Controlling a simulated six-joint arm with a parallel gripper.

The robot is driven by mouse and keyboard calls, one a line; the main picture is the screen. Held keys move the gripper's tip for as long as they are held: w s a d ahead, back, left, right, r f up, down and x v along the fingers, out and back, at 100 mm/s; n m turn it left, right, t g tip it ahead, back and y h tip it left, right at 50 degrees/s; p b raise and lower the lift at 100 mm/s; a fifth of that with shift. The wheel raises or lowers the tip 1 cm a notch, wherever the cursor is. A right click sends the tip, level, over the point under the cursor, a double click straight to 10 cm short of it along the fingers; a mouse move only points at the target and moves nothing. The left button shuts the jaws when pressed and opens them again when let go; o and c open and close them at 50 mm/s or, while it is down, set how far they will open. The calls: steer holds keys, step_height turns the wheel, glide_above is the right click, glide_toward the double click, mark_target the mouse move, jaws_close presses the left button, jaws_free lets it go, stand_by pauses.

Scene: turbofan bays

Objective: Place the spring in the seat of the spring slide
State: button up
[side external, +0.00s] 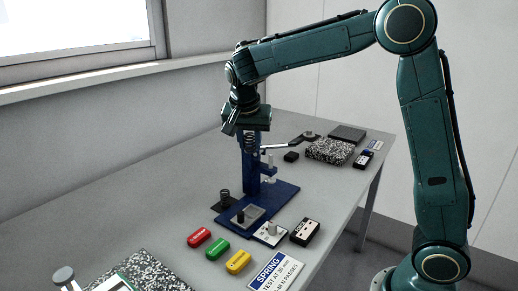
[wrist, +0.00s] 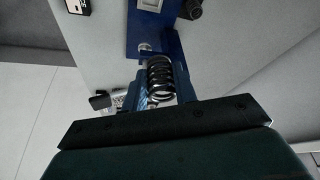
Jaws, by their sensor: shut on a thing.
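A dark coil spring (wrist: 160,80) is between the fingers of my gripper (wrist: 162,92) in the wrist view. In the side view the spring (side external: 249,141) is upright under my gripper (side external: 248,128), in front of the upper part of the blue column. The column rises from a blue base plate (side external: 284,190) on the table. A light metal plate (side external: 252,213) with a dark post (side external: 241,216) lies at the front of the base, well below the spring. I cannot tell which part is the spring slide's seat.
A dark cylinder (side external: 224,196) stands left of the base. Red (side external: 199,237), green (side external: 217,249) and yellow (side external: 238,262) pieces lie in front, near a spring test card (side external: 275,272). A speckled block (side external: 329,151) and small dark boxes are behind, to the right.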

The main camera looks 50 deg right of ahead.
glide_above(252, 211)
steer(key=a, duration=0.1)
steer(key=f, duration=1.5)
steer(key=shift+s+a+f, duration=0.15)
steer(key=shift+s+f, duration=0.15)
steer(key=shift+f, duration=0.1)
steer(key=shift+f, duration=2.15)
steer(key=shift+f, duration=0.25)
